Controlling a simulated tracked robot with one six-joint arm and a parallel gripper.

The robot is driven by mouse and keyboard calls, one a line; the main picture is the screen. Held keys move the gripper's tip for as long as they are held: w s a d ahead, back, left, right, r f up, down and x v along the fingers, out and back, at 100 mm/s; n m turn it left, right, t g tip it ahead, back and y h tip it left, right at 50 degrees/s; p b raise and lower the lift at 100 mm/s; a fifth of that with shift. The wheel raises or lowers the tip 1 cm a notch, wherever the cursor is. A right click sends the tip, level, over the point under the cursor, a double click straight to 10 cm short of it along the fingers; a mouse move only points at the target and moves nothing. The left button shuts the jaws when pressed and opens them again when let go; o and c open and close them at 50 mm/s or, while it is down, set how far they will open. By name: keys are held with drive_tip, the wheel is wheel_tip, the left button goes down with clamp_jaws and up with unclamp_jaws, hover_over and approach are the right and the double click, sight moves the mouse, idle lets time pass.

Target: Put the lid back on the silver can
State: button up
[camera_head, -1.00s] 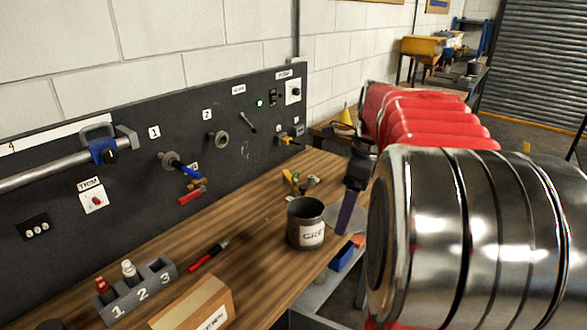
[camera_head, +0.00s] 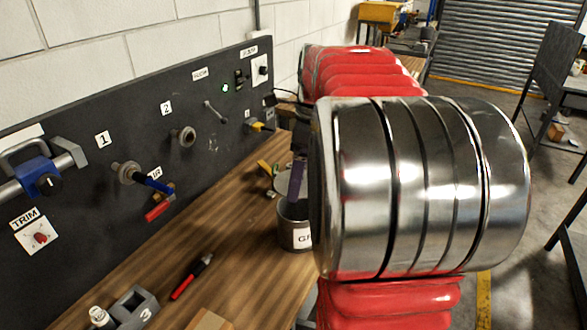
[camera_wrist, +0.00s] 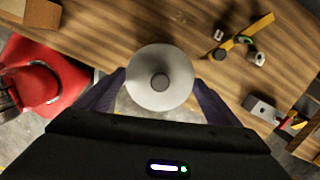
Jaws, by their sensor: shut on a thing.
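The silver can (camera_head: 294,232) is dark grey with a white label, partly read. It stands upright on the wooden bench, its right side hidden behind my arm. The lid (camera_wrist: 160,78) is a round pale grey disc with a small darker knob in its middle. My gripper (camera_wrist: 160,92) is shut on the lid, with a purple finger at each side. In the head view the lid (camera_head: 284,182) shows just above and behind the can's rim, apparently apart from it. One finger shows there; my arm hides the rest. The can is not clear in the wrist view, probably under the lid.
A black wall panel (camera_head: 80,200) with valves and switches runs along the bench's back. A red and black pen (camera_head: 190,277) and a numbered grey holder (camera_head: 135,305) lie left of the can. Yellow-handled small tools (camera_wrist: 240,44) lie on the bench beyond the lid.

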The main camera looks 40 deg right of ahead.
sight(300, 193)
drive_tip(key=shift+s, duration=0.1)
idle(0.3)
drive_tip(key=shift+f, duration=3.15)
drive_tip(key=shift+f, duration=0.15)
idle(0.5)
drive_tip(key=o, duration=0.9)
